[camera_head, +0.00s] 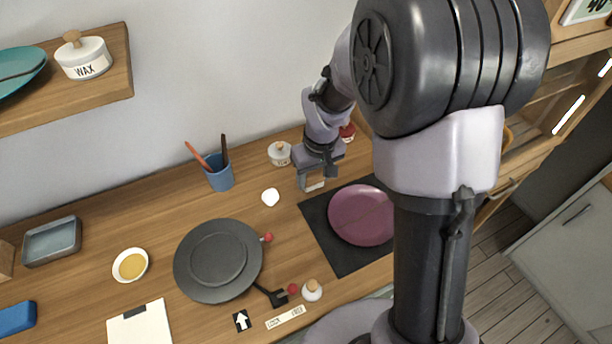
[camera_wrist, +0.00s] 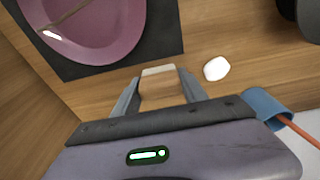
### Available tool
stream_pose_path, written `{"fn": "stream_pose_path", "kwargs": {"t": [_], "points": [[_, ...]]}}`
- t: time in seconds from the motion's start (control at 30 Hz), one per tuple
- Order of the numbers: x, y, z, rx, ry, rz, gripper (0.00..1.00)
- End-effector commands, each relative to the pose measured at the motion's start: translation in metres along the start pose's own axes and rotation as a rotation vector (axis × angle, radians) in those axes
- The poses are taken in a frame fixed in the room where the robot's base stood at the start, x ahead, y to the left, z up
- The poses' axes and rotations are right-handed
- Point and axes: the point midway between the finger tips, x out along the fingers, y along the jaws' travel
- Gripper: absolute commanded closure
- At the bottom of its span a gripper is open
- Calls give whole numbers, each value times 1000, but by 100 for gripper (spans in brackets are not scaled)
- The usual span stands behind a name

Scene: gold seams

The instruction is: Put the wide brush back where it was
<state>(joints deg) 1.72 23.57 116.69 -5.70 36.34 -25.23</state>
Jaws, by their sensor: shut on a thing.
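My gripper (camera_head: 313,184) is above the counter, between the blue cup and the dark mat. It is shut on a pale tan piece (camera_wrist: 158,71), which spans the gap between the fingertips in the wrist view. I take this piece to be the wide brush; only its end shows, and the rest is hidden. The blue cup (camera_head: 220,178) stands to the left with an orange-red handle (camera_head: 198,155) and a dark handle (camera_head: 224,148) in it. The cup also shows at the right of the wrist view (camera_wrist: 266,106).
A pink plate (camera_head: 361,215) lies on a dark mat (camera_head: 322,226) right of my gripper. A small white piece (camera_head: 270,197) lies between cup and mat. A lidded white jar (camera_head: 279,153) stands behind. A dark round turntable (camera_head: 190,265) and a yellow-filled dish (camera_head: 131,265) are left.

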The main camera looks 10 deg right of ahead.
Motion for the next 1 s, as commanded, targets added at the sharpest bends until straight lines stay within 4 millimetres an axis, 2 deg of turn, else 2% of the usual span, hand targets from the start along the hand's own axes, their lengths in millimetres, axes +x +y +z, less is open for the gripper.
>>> {"fn": "stream_pose_path", "kwargs": {"t": [0.1, 0.33, 0.43, 0.5, 0.83, 0.87, 0.97, 1.0], "points": [[7, 1, -22, 0, 0, 0, 82], [12, 3, -44, 0, 0, -1, 82], [39, 3, -38, 0, -3, -1, 82], [49, 3, -36, 0, -2, -1, 82], [49, 3, -36, 0, -1, 0, 82], [50, 3, -36, 0, -1, 0, 48], [48, 3, -36, 0, -1, 0, 28], [48, 3, -36, 0, -1, 0, 28]]}}
